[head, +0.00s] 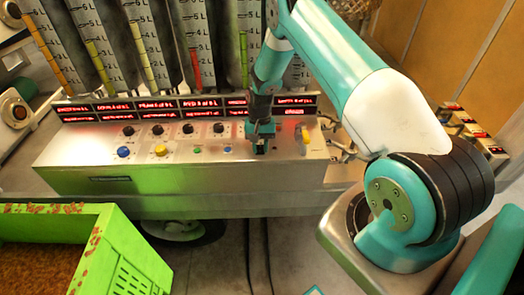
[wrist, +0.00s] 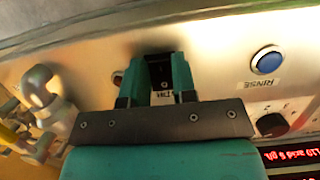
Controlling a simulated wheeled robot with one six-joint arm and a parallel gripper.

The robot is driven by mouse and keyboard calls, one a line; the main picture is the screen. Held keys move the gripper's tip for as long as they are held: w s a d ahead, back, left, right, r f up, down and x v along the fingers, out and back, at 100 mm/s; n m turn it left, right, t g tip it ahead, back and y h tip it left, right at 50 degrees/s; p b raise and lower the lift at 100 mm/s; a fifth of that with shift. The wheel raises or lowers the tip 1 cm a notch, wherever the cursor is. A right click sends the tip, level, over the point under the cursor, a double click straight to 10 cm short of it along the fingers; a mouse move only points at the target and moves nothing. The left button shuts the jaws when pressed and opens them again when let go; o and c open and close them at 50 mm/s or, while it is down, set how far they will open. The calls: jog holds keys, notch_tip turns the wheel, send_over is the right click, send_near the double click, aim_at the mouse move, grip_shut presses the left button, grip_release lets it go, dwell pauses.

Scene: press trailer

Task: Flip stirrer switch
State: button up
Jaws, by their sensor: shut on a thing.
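The stirrer switch (wrist: 160,68) is a small black rocker on the brushed-metal control panel (head: 110,180). In the wrist view it sits between my two teal fingertips, and a partly covered label shows below it. My gripper (head: 262,143) is down at the panel's right half in the head view. It also fills the middle of the wrist view (wrist: 157,75), shut on the switch. In the head view the switch is hidden behind the fingers. I cannot tell which way it is tipped.
A blue RINSE button (wrist: 268,60) and a black knob (wrist: 271,125) are to the right in the wrist view. Metal fittings (wrist: 42,90) are at its left. Measuring columns (head: 120,45) stand behind the panel. A green crate (head: 130,255) is at front left.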

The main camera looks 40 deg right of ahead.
jog(key=shift+s+d, duration=0.1)
jog(key=o, duration=0.9)
jog(key=b+v, duration=0.4)
jog(key=v, duration=1.3)
jog(key=shift+d+r+b, duration=0.1)
jog(key=shift+r+b, duration=0.1)
jog(key=shift+b, duration=0.1)
